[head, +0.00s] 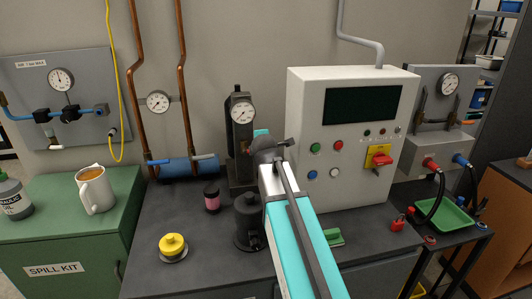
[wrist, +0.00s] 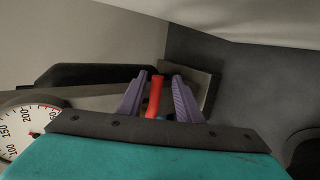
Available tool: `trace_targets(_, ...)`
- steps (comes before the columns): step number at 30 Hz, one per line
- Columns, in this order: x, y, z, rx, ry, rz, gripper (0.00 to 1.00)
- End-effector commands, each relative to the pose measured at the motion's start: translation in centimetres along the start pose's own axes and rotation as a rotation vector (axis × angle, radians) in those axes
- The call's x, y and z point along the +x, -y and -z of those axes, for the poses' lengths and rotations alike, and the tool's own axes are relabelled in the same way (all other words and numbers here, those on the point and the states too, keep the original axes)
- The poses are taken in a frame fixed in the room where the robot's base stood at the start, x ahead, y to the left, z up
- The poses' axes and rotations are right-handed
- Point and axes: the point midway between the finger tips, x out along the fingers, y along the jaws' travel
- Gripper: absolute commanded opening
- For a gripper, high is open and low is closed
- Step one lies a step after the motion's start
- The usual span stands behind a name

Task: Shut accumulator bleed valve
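The accumulator is the dark upright unit (head: 237,120) with a round gauge (head: 242,111), on the bench left of the white cabinet. In the wrist view, a red handle (wrist: 154,96), apparently the bleed valve's lever, stands between the two purple fingers of my gripper (wrist: 160,80). The fingers are apart, with a visible gap right of the handle; contact on the left is unclear. A small blue part (wrist: 161,118) shows near the handle's base. In the head view my teal and grey arm reaches the accumulator and hides the valve and fingertips.
A black cylindrical part (head: 247,222), a pink-and-black jar (head: 212,197) and a yellow knob (head: 172,245) stand on the dark bench. The white control cabinet (head: 350,180) is close on the right. Copper pipes and a blue cylinder (head: 190,168) are left of the accumulator.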

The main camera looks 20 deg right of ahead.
Motion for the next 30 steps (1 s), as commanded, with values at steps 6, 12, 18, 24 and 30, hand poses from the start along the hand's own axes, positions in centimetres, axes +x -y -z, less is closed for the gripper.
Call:
trace_targets(6,-0.2,-0.1,0.1,0.0,-0.002,-0.003,0.32)
trace_targets(12,-1.3,-0.1,0.1,0.0,-0.002,-0.004,0.32)
trace_targets(18,-3.4,0.0,0.1,0.0,-0.002,-0.005,0.32)
trace_targets(24,-5.8,0.1,0.1,-0.001,-0.002,-0.004,0.32)
trace_targets(30,-8.1,0.1,0.1,-0.001,-0.002,-0.003,0.32)
